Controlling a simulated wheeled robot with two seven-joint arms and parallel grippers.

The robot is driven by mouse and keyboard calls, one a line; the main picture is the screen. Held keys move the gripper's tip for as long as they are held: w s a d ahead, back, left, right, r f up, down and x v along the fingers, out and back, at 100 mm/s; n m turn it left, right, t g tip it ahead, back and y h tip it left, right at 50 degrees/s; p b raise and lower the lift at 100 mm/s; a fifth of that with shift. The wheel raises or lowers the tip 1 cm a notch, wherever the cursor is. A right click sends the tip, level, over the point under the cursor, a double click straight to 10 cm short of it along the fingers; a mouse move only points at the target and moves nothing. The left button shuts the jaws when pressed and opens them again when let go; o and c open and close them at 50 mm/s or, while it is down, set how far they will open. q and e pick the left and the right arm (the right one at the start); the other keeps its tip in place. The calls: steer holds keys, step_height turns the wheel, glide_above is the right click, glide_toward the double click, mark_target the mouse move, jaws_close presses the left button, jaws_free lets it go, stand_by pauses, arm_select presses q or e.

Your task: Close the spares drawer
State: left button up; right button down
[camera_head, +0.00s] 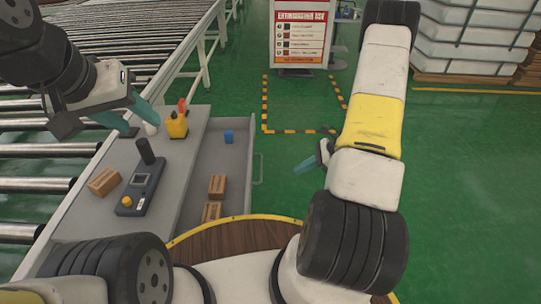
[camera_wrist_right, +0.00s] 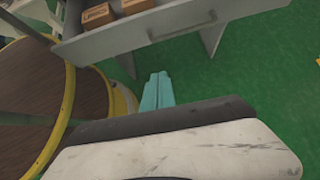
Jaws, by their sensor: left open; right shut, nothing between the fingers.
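The spares drawer (camera_head: 240,185) is pulled out to the right from the grey bench in the head view.
A roller conveyor (camera_head: 120,35) runs behind. Green floor (camera_head: 460,190) right of the drawer is clear.

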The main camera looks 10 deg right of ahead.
steer(key=a+r+x, duration=0.2)
steer(key=x, duration=1)
steer(key=shift+w, duration=0.3)
steer(key=shift+a, duration=0.15)
glide_toward(207, 179)
steer(key=s+a, duration=0.1)
steer(key=a, duration=0.1)
steer(key=s+a+f, duration=0.1)
steer(key=a, duration=0.1)
steer(key=a+f, duration=0.1)
steer(key=a, duration=0.1)
steer(key=shift+s, duration=0.4)
steer(key=shift+a, duration=0.2)
steer(key=shift+a+r, duration=0.1)
steer(key=shift+a, duration=0.05)
